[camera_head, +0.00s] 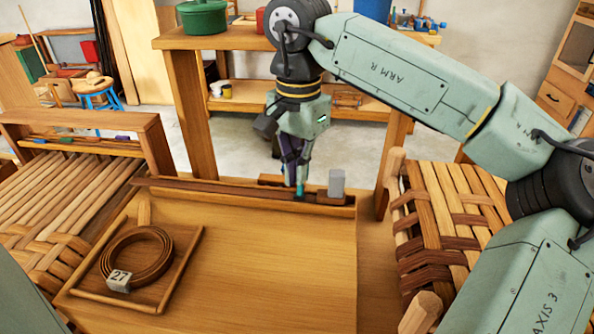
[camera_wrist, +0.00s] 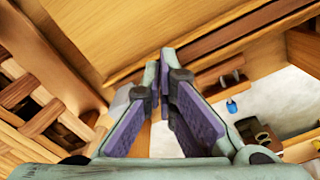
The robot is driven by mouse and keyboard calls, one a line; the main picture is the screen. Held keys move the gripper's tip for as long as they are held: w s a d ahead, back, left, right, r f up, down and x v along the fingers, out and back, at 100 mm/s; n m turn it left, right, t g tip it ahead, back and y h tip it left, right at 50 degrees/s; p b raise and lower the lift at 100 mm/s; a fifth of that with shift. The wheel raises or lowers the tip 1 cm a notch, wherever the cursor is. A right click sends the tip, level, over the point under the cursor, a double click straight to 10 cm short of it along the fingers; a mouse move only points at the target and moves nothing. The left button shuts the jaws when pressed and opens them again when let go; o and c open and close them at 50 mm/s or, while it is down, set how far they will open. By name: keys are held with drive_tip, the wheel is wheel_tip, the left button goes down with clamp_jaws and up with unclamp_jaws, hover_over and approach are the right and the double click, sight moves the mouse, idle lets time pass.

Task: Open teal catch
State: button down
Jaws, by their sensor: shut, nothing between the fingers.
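The teal catch (camera_head: 299,192) is a small teal piece on the dark wooden rail (camera_head: 225,191) along the far edge of the workbench. My gripper (camera_head: 296,184) points down right over it, its fingertips partly covering it. I cannot tell whether they touch. The fingers are shut with nothing between them. In the wrist view the purple-padded fingers of my gripper (camera_wrist: 165,65) come together at the tips, and no teal catch can be made out there.
A grey block (camera_head: 336,184) stands on the rail just right of my gripper. A coiled bark strip (camera_head: 137,254) with a tag marked 27 lies in a shallow tray (camera_head: 186,262) at the left. The bench top (camera_head: 270,265) between is clear. Woven seats (camera_head: 450,215) flank the bench.

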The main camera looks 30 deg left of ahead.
drive_tip(key=r+p, duration=0.2)
drive_tip(key=r, duration=0.1)
drive_tip(key=s+r+p, duration=0.1)
drive_tip(key=r, duration=0.1)
drive_tip(key=shift+d+r, duration=0.2)
drive_tip(key=shift+r, duration=0.05)
